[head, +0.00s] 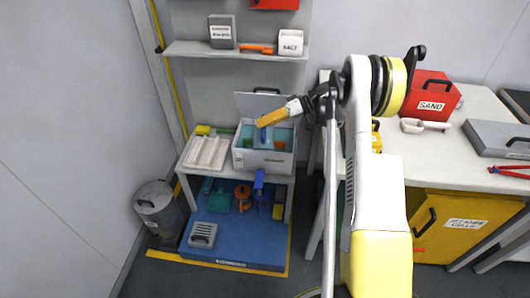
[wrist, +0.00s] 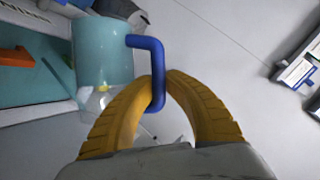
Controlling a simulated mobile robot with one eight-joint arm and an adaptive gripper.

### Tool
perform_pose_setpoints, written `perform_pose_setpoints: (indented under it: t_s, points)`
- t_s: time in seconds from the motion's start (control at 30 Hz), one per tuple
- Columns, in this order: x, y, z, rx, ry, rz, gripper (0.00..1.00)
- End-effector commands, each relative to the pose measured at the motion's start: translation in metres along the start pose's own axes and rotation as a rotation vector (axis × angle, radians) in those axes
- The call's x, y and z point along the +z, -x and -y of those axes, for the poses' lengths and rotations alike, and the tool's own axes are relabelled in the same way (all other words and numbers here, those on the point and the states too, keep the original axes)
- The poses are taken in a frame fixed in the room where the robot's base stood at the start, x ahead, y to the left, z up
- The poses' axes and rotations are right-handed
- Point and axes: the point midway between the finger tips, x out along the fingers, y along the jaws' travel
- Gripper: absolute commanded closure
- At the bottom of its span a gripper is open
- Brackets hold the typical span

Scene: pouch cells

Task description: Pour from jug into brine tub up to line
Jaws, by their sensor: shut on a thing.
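The translucent teal jug (wrist: 103,52) has a blue handle (wrist: 157,72). My gripper (wrist: 158,84) is shut on this handle, its curved yellow fingers on either side. In the head view, my gripper (head: 262,122) is over the white brine tub (head: 262,160), whose lid (head: 262,103) stands open at the back. The blue handle (head: 264,134) shows just below the fingers; the jug's body is hard to tell from the tub's teal inside. An orange item (wrist: 16,57) shows beside the jug in the wrist view. The fill line cannot be made out.
A white ribbed tray (head: 207,152) stands left of the tub on the bench. A shelf (head: 235,50) above holds a salt container (head: 290,42). Below are a blue mat (head: 225,240) with several items and a grey bin (head: 158,207). A workbench (head: 470,155) stands right.

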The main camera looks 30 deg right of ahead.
Motion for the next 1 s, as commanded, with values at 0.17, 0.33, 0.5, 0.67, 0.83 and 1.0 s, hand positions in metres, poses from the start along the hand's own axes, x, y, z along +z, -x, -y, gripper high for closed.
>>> perform_pose_setpoints:
  t_s: [0.17, 0.33, 0.5, 0.67, 0.83, 1.0]
  points:
    - [-0.0020, 0.0007, 0.0007, -0.005, -0.006, 0.001, 1.00]
    - [-0.0019, 0.0007, 0.0008, -0.005, -0.006, 0.001, 1.00]
    - [-0.0019, 0.0007, 0.0008, -0.005, -0.006, 0.001, 1.00]
    - [-0.0035, 0.0015, 0.0003, -0.010, -0.018, 0.005, 1.00]
    - [-0.0070, 0.0031, -0.0001, -0.023, -0.047, 0.015, 1.00]
    - [-0.0073, 0.0033, 0.0001, -0.024, -0.050, 0.016, 1.00]
